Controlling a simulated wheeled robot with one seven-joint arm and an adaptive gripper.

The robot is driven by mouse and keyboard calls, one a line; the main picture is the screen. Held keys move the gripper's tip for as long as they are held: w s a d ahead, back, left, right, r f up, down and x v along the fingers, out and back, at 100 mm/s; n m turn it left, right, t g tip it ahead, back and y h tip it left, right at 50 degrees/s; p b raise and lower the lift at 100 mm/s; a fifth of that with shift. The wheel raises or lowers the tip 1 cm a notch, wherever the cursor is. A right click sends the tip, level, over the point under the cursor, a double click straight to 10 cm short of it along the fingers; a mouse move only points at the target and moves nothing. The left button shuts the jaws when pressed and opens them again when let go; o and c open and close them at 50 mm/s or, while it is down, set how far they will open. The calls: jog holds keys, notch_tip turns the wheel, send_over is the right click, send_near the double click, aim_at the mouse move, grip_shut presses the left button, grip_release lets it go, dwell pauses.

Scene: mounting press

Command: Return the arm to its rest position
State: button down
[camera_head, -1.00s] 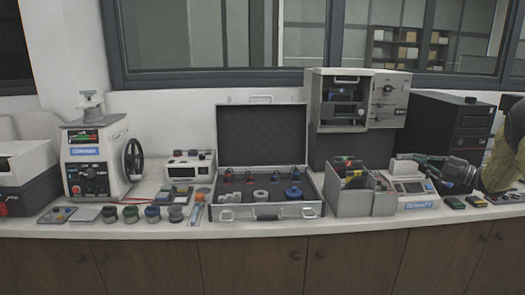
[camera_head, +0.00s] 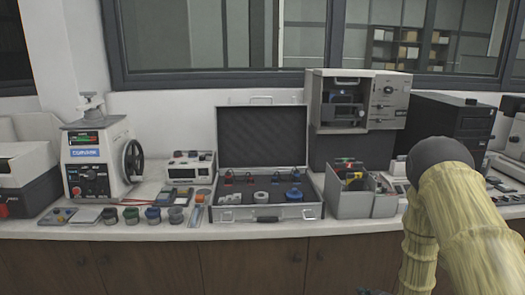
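My arm, in a yellow ribbed sleeve with a dark rounded joint, is folded at the right front of the camera view. It stands in front of the counter and hides part of its right side. Below it, at the bottom edge, a small dark part of what looks like my gripper (camera_head: 374,292) shows. Most of it is cut off by the frame, so I cannot see its fingers clearly or whether it holds anything.
The mounting press (camera_head: 96,155) stands at the left of the counter (camera_head: 150,229). An open case (camera_head: 262,135) holding small parts is in the middle. A grey bin (camera_head: 348,203) stands to its right, with a cabinet-like device (camera_head: 390,98) and a black computer tower (camera_head: 455,120) behind.

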jog(key=s+a+f+m+g+h, duration=0.1)
jog(key=s+a+f+m+g, duration=0.25)
jog(key=s, duration=0.75)
jog(key=s+a+f+g+h, duration=0.15)
jog(key=s+a+f, duration=0.25)
jog(key=s+f, duration=0.45)
jog(key=s+a+m+g, duration=0.1)
jog(key=s+a+g, duration=0.1)
jog(key=s, duration=1.1)
jog(key=s+a+m+g, duration=0.1)
jog(key=s+a+g, duration=0.2)
jog(key=s, duration=1)
jog(key=shift+s+a+r+m+g+p, duration=0.2)
jog(key=shift+r+m+g+p, duration=0.15)
jog(key=shift+g, duration=0.35)
jog(key=shift+s, duration=0.1)
